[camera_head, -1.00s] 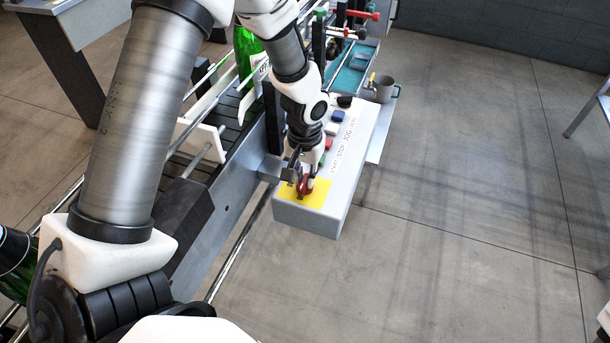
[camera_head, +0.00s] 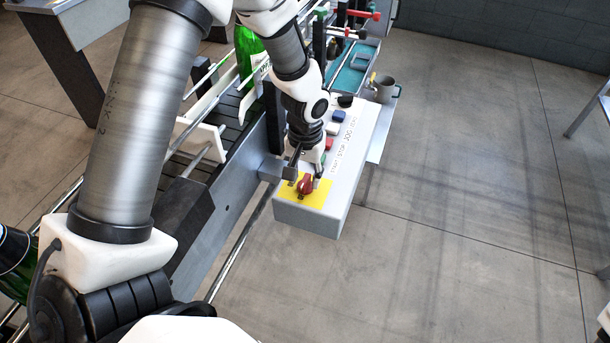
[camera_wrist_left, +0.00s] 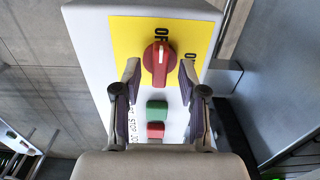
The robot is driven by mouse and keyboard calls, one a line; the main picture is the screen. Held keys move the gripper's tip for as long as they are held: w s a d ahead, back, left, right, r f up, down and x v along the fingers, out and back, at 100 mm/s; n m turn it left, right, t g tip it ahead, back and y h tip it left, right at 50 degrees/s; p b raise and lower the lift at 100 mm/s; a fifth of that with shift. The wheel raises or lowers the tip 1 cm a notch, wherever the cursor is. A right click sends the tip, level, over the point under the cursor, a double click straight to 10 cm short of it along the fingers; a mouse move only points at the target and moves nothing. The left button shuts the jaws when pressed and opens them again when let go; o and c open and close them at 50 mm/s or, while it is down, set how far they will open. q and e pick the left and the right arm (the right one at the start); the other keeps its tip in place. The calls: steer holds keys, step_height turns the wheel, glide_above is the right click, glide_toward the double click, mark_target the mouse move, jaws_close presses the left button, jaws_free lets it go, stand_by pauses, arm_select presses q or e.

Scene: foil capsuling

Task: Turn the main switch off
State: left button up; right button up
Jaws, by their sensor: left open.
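The main switch is a red rotary knob (camera_head: 305,185) on a yellow plate (camera_head: 318,198) at the near end of a pale control box. In the left wrist view the knob (camera_wrist_left: 159,62) stands lengthwise, its pale mark toward the OFF lettering. Other lettering at the right of the plate is partly hidden by a finger. My left gripper (camera_head: 304,177) is open above the box. In the left wrist view its fingertips (camera_wrist_left: 160,72) are on either side of the knob, with visible gaps. My right gripper is not in view.
Green (camera_wrist_left: 157,109) and red (camera_wrist_left: 156,130) buttons lie beside the switch, under my left gripper. A blue button (camera_head: 338,116) is farther along the box. The conveyor (camera_head: 232,130) with a green bottle (camera_head: 247,50) runs along the left.

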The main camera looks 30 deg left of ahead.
mark_target(305, 180)
arm_select(q)
step_height(305, 180, up, 12)
steer(key=shift+f, duration=0.25)
stand_by(0.3)
